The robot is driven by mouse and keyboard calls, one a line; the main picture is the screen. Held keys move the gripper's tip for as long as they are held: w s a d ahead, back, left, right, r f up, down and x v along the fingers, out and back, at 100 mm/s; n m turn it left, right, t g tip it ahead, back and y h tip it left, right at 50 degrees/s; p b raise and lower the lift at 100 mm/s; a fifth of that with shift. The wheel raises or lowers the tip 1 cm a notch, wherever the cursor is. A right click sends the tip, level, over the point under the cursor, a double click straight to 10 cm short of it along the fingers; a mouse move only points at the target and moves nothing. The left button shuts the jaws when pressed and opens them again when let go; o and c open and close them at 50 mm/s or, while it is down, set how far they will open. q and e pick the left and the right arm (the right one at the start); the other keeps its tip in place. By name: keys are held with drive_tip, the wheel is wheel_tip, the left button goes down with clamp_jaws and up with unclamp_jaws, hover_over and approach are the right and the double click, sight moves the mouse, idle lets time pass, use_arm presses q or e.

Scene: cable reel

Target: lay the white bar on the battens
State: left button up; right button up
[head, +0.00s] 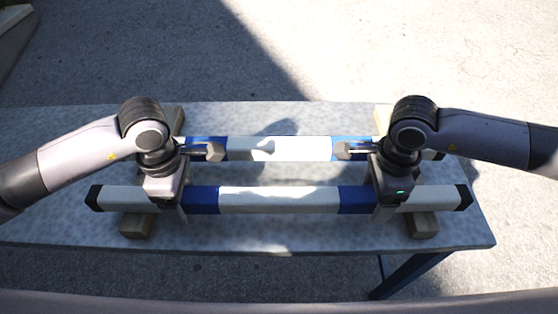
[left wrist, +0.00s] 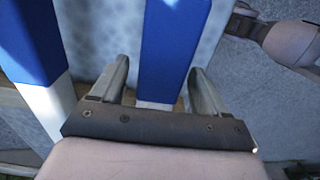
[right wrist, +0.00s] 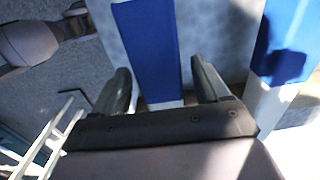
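Two alike white bars with blue bands and black end caps lie side by side across two wooden battens: the near bar (head: 280,200) and the far bar (head: 290,149). The left batten (head: 137,225) and right batten (head: 422,226) show under the near bar, which appears to rest on them. My left gripper (head: 172,204) and right gripper (head: 386,206) are at the near bar, outside its blue bands. In the left wrist view the bar (left wrist: 172,45) lies between open fingers, with gaps. In the right wrist view the bar (right wrist: 148,45) likewise lies between open fingers.
The battens stand on a speckled grey table (head: 60,225) with a blue leg (head: 405,277) at the right front. My arms cover parts of the far bar. The tabletop between the bars is clear.

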use_arm(q)
wheel_tip(320, 180, up, 12)
use_arm(e)
wheel_tip(320, 180, up, 12)
idle(0.8)
idle(0.4)
